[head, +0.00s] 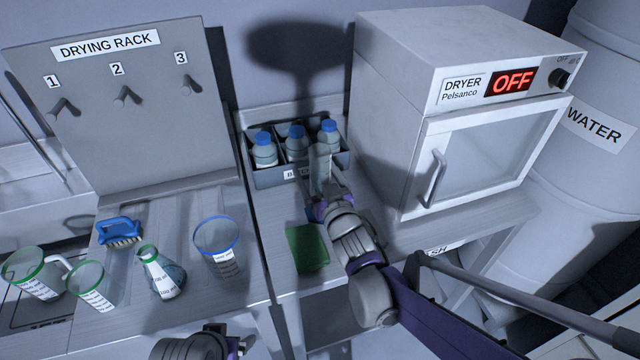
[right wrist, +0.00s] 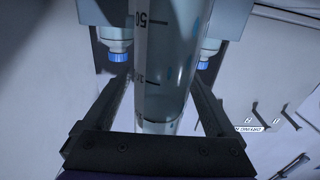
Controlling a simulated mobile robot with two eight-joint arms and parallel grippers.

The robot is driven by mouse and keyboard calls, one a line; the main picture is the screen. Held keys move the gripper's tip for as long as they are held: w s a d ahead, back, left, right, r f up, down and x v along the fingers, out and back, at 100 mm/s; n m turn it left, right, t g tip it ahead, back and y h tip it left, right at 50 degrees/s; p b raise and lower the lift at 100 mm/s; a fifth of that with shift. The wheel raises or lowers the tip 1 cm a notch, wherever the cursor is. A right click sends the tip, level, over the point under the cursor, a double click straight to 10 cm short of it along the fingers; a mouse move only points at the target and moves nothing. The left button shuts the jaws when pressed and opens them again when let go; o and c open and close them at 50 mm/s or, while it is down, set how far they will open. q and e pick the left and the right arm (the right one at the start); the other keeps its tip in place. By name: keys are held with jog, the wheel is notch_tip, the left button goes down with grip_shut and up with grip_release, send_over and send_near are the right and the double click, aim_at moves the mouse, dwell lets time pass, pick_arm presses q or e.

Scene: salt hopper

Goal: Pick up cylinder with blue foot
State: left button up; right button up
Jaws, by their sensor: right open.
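The cylinder with the blue foot is a clear graduated cylinder (head: 320,165), standing in front of the bottle crate. Its blue foot (head: 312,214) shows only partly, behind my right gripper. My right gripper (head: 322,192) is at the cylinder. In the right wrist view the cylinder (right wrist: 168,60) stands between the fingers of the open right gripper (right wrist: 160,108), with a gap visible on either side. The foot is not visible in that view. A grey part of my left arm shows at the bottom of the head view; its fingers are out of view.
A bottle crate (head: 270,178) with blue-capped bottles is close behind the cylinder. The dryer (head: 425,120) stands to the right. A blue-rimmed beaker (head: 218,245), a flask (head: 160,272) and a brush (head: 119,232) are to the left.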

jog(key=shift+w+a, duration=0.1)
jog(key=shift+w, duration=0.2)
grip_shut()
jog(key=shift+r, duration=0.15)
dwell(0.3)
